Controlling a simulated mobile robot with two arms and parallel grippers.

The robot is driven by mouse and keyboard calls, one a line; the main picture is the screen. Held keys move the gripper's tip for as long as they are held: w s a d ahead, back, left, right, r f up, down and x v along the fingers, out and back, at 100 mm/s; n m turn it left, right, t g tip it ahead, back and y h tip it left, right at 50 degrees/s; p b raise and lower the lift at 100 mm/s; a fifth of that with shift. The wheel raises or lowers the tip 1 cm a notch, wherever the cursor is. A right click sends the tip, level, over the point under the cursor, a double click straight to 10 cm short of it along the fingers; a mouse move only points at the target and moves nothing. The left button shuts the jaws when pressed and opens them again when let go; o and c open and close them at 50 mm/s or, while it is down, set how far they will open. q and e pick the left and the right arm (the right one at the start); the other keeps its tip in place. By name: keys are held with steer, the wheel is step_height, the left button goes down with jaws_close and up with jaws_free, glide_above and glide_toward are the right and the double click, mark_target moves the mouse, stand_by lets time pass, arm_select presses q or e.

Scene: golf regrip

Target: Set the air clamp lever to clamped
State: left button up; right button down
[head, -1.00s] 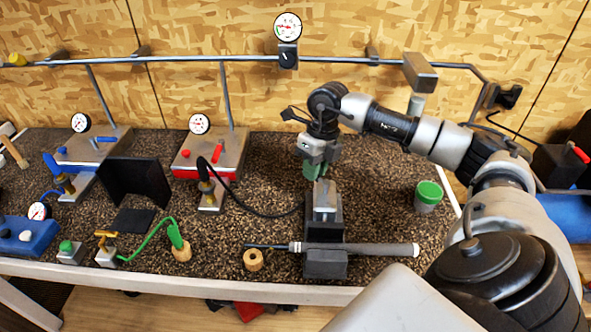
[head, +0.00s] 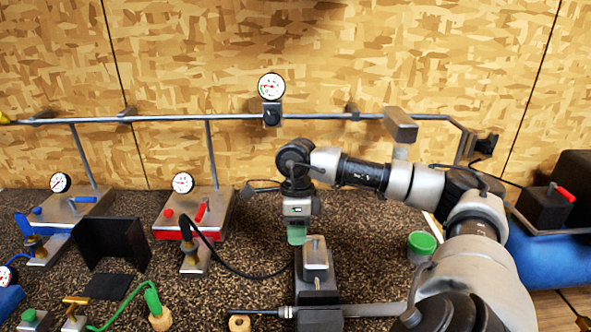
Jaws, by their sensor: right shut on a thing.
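The air clamp (head: 316,265) is a dark block with a grey metal top, standing at the front middle of the bench. A golf club with a grey grip (head: 372,310) lies across its front part. My right gripper (head: 297,228) is just behind the clamp's top and is shut on a green piece (head: 297,236), which looks like the clamp's lever handle. The gripper hides most of the lever, so its exact angle cannot be told. My left gripper is not in view.
A black hose (head: 245,270) runs from a brass fitting to the clamp. A green-lidded jar (head: 421,245) stands right of it. A red-based unit with a red lever (head: 201,211) and a blue-levered unit (head: 80,199) stand at left. A pipe with a gauge (head: 271,87) spans the back.

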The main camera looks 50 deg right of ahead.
steer(key=shift+r, duration=0.1)
stand_by(0.3)
steer(key=c, duration=1.1)
jaws_free()
steer(key=r, duration=0.3)
steer(key=w+d+r+p, duration=0.1)
steer(key=r, duration=0.6)
steer(key=shift+w+d+r, duration=0.15)
steer(key=shift+d+r, duration=0.1)
steer(key=shift+r, duration=0.05)
steer(key=shift+f, duration=0.1)
